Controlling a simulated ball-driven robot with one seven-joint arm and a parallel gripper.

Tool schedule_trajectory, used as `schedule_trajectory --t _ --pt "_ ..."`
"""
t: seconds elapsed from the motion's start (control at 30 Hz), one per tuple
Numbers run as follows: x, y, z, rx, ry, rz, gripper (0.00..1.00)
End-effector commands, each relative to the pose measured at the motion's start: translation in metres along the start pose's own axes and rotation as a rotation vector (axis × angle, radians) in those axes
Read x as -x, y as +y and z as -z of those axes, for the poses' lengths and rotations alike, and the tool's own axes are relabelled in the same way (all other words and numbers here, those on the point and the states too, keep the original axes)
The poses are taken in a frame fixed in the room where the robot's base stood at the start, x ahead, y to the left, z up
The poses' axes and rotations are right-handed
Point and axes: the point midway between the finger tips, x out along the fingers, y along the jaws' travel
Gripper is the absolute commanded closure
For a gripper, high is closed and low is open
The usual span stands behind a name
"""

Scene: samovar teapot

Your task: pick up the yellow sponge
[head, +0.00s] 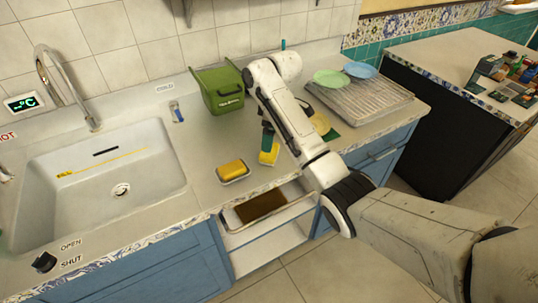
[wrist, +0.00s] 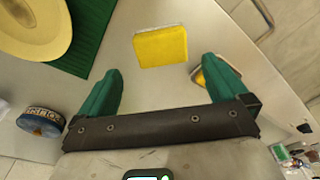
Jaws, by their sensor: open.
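A yellow sponge (head: 269,155) with a pale edge lies on the counter, right of the sink. In the wrist view the sponge (wrist: 160,47) shows whole, beyond the gap between my two green fingertips and not touching them. My gripper (head: 268,137) is open and empty; it also shows in the wrist view (wrist: 162,68). In the head view it is at the sponge's upper edge; I cannot tell how far above the counter it is. A second yellow block (head: 233,168) sits in a small dish to the left. In the wrist view, my right finger partly hides the dish.
A green bin (head: 218,91) stands behind. A ridged drainer (head: 362,98) with green and blue plates is at right. A yellow plate (wrist: 32,25) lies on a green mat (wrist: 95,40); a round tin (wrist: 41,122) is near. A drawer (head: 292,212) is open below; the sink (head: 50,208) is left.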

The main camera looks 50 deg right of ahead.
Motion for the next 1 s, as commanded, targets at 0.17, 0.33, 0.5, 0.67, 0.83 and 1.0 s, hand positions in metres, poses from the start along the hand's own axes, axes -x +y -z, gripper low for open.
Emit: schedule_trajectory --t 0.17,0.33,0.5,0.67,0.83,1.0 --pt "-0.018 0.000 0.000 -0.001 0.000 0.000 0.00" --pt "-0.031 -0.001 -0.001 -0.001 -0.001 0.001 0.00" --pt "-0.056 -0.003 -0.001 -0.001 0.000 0.001 0.00" --pt "-0.071 -0.002 -0.001 -0.001 0.001 0.000 0.00" --pt "-0.073 -0.002 -0.001 -0.001 0.002 -0.002 0.00" --pt "-0.073 -0.002 -0.001 -0.001 0.002 -0.001 0.08"
